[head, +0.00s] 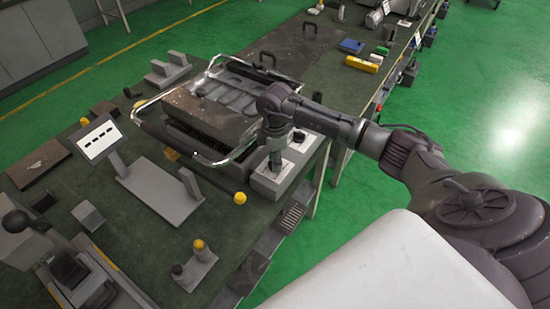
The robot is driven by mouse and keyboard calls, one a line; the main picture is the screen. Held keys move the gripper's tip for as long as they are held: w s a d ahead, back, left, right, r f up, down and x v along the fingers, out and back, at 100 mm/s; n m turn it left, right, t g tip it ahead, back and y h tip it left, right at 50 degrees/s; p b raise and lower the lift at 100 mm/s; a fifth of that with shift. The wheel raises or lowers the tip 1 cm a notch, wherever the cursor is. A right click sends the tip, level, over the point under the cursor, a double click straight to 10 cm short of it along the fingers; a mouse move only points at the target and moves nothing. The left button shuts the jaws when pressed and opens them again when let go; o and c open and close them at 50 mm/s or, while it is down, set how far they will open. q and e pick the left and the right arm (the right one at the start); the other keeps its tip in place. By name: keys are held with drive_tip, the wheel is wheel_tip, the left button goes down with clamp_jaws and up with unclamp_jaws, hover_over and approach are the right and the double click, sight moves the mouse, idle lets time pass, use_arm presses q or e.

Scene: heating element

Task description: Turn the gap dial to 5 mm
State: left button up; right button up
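A grey control box (265,185) with a pale top stands at the right edge of the green bench, in front of the heating machine. My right gripper (274,165) points down at the top of this box, at or just above it. The gripper covers whatever lies under its fingertips, so the gap dial and its scale cannot be made out. Whether the fingers are open or shut on a knob is too small to tell. A small dark spot (285,164) shows on the box top beside the gripper. My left gripper is not in view.
The heating machine (205,112) with bright tubular handles stands close behind and left of the box. A tilted white display (99,139), a yellow ball (240,198) and a small grey block with a yellow knob (199,246) are on the bench. Green floor lies right.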

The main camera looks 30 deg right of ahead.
drive_tip(key=shift+c, duration=0.6)
clamp_jaws()
